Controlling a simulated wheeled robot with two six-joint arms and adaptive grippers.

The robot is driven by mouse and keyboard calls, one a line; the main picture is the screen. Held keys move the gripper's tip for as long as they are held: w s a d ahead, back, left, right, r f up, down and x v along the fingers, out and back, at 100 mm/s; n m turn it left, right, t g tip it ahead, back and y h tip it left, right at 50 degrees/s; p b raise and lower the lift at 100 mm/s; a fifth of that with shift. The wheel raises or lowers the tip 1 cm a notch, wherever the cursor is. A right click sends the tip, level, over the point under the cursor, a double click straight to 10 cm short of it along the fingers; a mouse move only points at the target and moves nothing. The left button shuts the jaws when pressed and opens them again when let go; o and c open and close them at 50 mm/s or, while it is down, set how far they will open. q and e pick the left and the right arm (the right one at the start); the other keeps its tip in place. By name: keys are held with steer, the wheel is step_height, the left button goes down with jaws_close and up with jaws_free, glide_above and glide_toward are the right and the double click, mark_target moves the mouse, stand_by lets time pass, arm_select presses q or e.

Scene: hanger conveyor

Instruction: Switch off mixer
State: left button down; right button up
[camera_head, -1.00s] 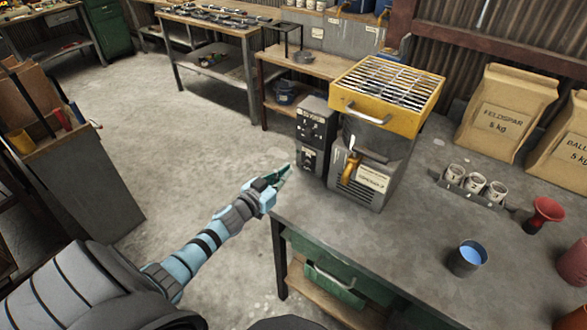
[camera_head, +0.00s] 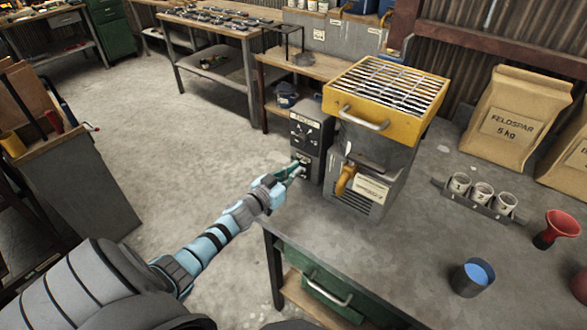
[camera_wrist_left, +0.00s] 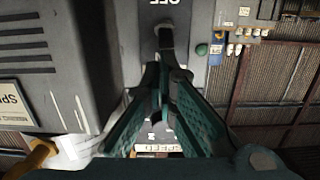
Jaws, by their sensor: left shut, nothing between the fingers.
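The mixer (camera_head: 368,165) stands on the workbench, a grey machine with a yellow grated top. A dark control box (camera_head: 309,135) with a dial is beside it on the left. My left gripper (camera_head: 298,168) is shut and empty, its tips at the lower front of this box. In the left wrist view the shut fingertips (camera_wrist_left: 164,78) are close to a dark switch lever (camera_wrist_left: 165,38), with upside-down "OFF" lettering (camera_wrist_left: 167,3) above it. I cannot tell whether the tips touch the lever. My right gripper is not in view.
On the workbench (camera_head: 405,240) stand a rack of numbered cups (camera_head: 480,197), a blue-filled cup (camera_head: 473,277), a red funnel (camera_head: 557,228) and a feldspar bag (camera_head: 513,120). The bench front has a green drawer (camera_head: 318,282). Open floor (camera_head: 170,150) lies left of the bench.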

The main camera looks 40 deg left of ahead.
arm_select(q)
steer(key=shift+s+f, duration=0.25)
steer(key=shift+f, duration=0.25)
steer(key=shift+s, duration=0.2)
steer(key=shift+s, duration=0.35)
steer(key=s, duration=0.7)
steer(key=s+r, duration=0.1)
steer(key=s, duration=0.3)
steer(key=shift+s+d+r, duration=0.1)
steer(key=shift+d, duration=0.05)
